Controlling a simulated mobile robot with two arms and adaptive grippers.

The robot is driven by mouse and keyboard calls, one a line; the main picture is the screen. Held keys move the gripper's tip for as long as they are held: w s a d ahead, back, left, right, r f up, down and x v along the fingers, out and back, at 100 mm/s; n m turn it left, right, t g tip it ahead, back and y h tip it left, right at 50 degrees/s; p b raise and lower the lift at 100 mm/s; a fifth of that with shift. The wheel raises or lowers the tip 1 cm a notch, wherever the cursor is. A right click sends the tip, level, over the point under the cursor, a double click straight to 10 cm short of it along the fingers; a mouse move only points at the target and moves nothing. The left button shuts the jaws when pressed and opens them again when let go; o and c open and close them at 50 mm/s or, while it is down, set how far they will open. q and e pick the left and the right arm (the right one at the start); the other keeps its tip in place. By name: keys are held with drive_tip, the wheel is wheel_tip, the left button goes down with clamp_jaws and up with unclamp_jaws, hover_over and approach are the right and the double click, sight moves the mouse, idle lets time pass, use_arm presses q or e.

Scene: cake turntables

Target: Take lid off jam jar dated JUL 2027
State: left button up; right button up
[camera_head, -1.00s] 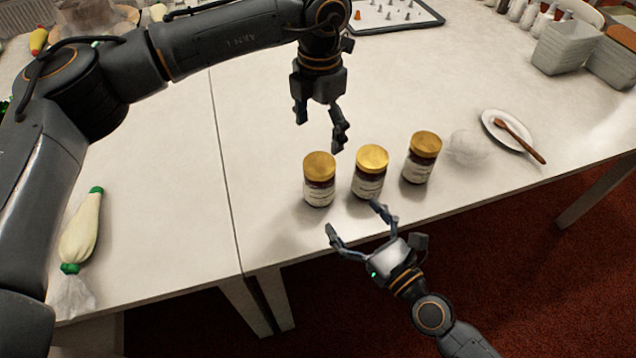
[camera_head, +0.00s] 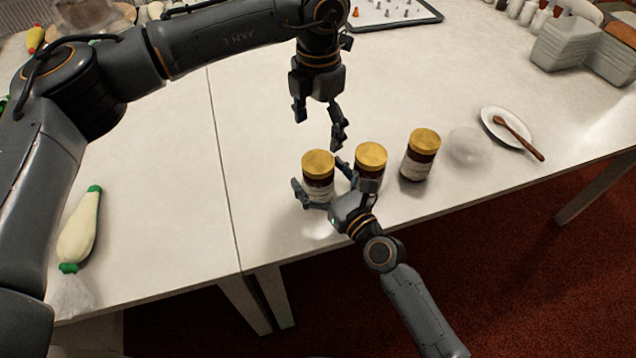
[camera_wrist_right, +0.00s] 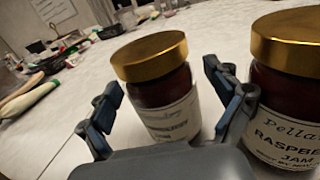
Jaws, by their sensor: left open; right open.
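Three jam jars with gold lids stand upright in a row: the left jar (camera_head: 318,164), the middle jar (camera_head: 371,156) and the right jar (camera_head: 421,157). My right gripper (camera_head: 321,182) is open, its fingers on either side of the left jar. In the right wrist view that jar (camera_wrist_right: 160,85) stands between the two fingers (camera_wrist_right: 165,110), and the middle jar (camera_wrist_right: 285,90) is just right of them. The middle jar's label reads "Raspberry jam"; its date line is only partly legible. The left jar's label date is too blurred to read. My left gripper (camera_head: 319,124) is open and empty above and behind the left jar.
A white plate with a wooden spoon (camera_head: 508,127) lies to the right, beside a clear rounded object (camera_head: 466,145). A piping bag (camera_head: 80,230) lies at left. A tray of nozzles (camera_head: 395,12) and grey containers (camera_head: 562,45) are at the back. The table's front edge is close to the jars.

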sight(318, 161)
clamp_jaws()
use_arm(q)
drive_tip(key=m, duration=0.5)
drive_tip(key=shift+m, duration=0.3)
drive_tip(key=m, duration=1.6)
drive_tip(key=shift+m, duration=0.3)
drive_tip(key=shift+f, duration=4)
